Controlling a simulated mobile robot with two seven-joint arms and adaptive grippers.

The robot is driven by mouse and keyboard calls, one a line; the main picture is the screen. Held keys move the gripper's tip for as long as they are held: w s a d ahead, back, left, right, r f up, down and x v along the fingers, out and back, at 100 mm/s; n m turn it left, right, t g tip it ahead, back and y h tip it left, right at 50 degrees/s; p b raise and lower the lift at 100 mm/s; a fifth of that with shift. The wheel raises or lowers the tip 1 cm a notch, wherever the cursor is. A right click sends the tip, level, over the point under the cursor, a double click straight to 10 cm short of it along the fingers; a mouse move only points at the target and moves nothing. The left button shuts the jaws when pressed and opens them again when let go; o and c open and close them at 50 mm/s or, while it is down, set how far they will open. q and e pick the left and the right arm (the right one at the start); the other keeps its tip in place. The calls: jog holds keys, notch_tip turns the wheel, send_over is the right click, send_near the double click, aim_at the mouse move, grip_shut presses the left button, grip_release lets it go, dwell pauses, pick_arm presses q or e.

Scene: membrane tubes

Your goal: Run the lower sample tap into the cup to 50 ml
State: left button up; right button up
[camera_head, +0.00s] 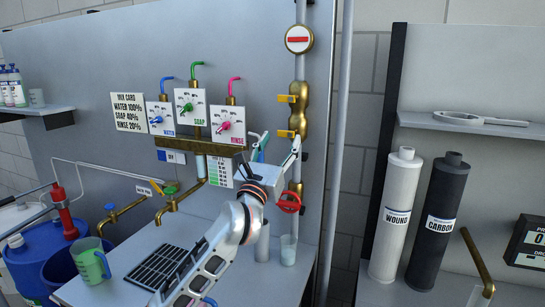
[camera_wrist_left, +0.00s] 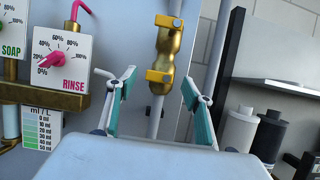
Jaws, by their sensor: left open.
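A vertical pipe carries a brass valve body (camera_head: 300,110) with two orange-yellow levers, the upper (camera_head: 288,98) and the lower (camera_head: 286,133). A red handwheel (camera_head: 290,202) sits lower on the same pipe. Which of these is the lower sample tap I cannot tell for sure. A clear cup (camera_head: 288,250) stands upright on the bench below the handwheel; its fill level is too small to read. My left gripper (camera_head: 277,148) is open and empty, raised in front of the pipe. In the left wrist view the brass body (camera_wrist_left: 161,60) shows between and beyond the spread fingers.
A grey cylinder (camera_head: 263,243) stands beside the cup. Dosing dials, such as the pink rinse dial (camera_head: 227,124), are on the wall to the left. A green jug (camera_head: 90,262) and a black grate (camera_head: 162,267) are on the bench. WOUND (camera_head: 395,215) and CARBON (camera_head: 438,220) cartridges stand right.

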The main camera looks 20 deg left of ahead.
pick_arm(q)
jog(key=v, duration=0.6)
jog(key=shift+s, duration=0.3)
jog(key=shift+f, duration=0.15)
